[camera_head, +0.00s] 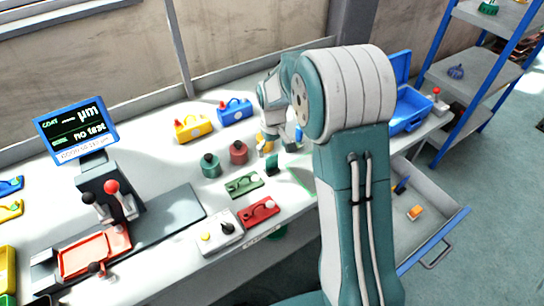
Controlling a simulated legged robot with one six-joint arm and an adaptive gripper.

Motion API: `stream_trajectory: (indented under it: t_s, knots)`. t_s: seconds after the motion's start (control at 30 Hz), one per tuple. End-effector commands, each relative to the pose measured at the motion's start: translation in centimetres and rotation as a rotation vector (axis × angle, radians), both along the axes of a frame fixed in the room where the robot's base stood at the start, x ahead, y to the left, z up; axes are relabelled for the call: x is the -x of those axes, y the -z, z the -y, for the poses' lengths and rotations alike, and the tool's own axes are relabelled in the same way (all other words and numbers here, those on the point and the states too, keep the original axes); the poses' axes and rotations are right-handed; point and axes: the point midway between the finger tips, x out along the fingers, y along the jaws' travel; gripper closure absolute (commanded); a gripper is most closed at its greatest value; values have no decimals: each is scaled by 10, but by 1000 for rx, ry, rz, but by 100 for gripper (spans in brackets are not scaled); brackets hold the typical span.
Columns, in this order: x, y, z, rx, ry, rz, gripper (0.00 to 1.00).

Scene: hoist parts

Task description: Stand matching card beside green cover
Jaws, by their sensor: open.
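A flat green part (243,185), possibly the green cover, lies on the white bench in front of two round knobbed parts. A small dark green block (271,166) stands to its right, close to my gripper. A pale, green-edged flat shape (300,182) lies near the bench's front edge, partly behind my arm; I cannot tell whether it is a card. My gripper (268,147) is open above the bench, behind the small green block. My arm hides part of the bench, and I cannot tell whether the gripper touches anything.
Round teal (210,166) and red (238,152) knobbed parts stand nearby. A red plate (259,211) and white button box (216,233) lie at the front. Yellow (193,128) and blue (235,112) cases stand behind. An open drawer (425,220) juts out right.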

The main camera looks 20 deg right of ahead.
Motion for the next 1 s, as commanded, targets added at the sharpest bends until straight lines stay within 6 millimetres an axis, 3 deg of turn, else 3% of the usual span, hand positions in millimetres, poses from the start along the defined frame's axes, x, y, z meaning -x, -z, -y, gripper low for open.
stream_trajectory:
  t_s: [0.1, 0.3, 0.57, 0.77, 1.0]
  knots:
    - [-1, -28, 0, 0, 1, 5, 1]
    - [-1, -63, -1, 1, 0, 3, 1]
    - [3, -86, -1, 1, 5, 10, 1]
    - [42, -134, -1, -2, 51, 90, 1]
    - [110, -183, -1, -13, 128, 207, 1]
